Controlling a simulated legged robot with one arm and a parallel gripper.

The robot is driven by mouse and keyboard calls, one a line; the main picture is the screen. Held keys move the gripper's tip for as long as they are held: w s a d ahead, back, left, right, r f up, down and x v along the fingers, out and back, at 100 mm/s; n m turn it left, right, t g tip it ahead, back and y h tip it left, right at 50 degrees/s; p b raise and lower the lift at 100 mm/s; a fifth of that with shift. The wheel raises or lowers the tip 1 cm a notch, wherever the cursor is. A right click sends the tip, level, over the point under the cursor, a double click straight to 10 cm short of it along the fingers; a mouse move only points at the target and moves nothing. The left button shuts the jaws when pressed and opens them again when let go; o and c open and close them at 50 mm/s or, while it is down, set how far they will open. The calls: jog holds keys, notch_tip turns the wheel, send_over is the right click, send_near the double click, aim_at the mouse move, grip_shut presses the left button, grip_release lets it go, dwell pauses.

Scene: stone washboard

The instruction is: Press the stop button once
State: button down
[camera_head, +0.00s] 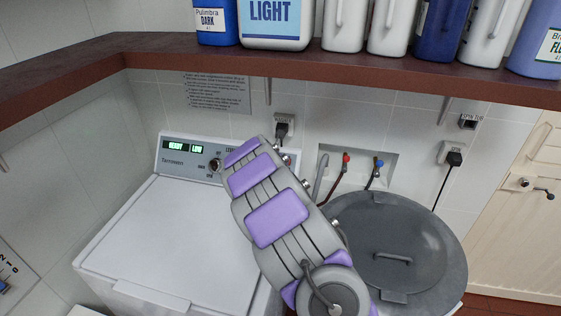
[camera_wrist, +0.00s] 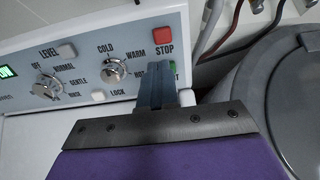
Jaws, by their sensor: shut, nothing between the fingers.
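My gripper (camera_wrist: 158,68) is shut and empty. In the wrist view its fingertips show below the STOP lettering, in front of a green button (camera_wrist: 173,70) that they partly cover. I cannot tell whether the fingertips touch the panel. In the head view my arm hides my gripper and much of the panel's right part.
The white washer (camera_head: 170,235) has a closed lid. A grey round-lidded tub (camera_head: 400,235) stands to its right. The panel also has knobs (camera_wrist: 115,70) and a LOCK button (camera_wrist: 98,96). A brown shelf (camera_head: 300,65) with several bottles runs above. Red and blue taps (camera_head: 346,158) are behind.

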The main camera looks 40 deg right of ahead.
jog(key=shift+s+a+r, duration=0.1)
jog(key=shift+s+r, duration=0.4)
jog(key=shift+s, duration=0.05)
jog(key=shift+a, duration=0.1)
jog(key=shift+a+r, duration=0.1)
jog(key=shift+a, duration=0.25)
jog(key=shift+d, duration=0.3)
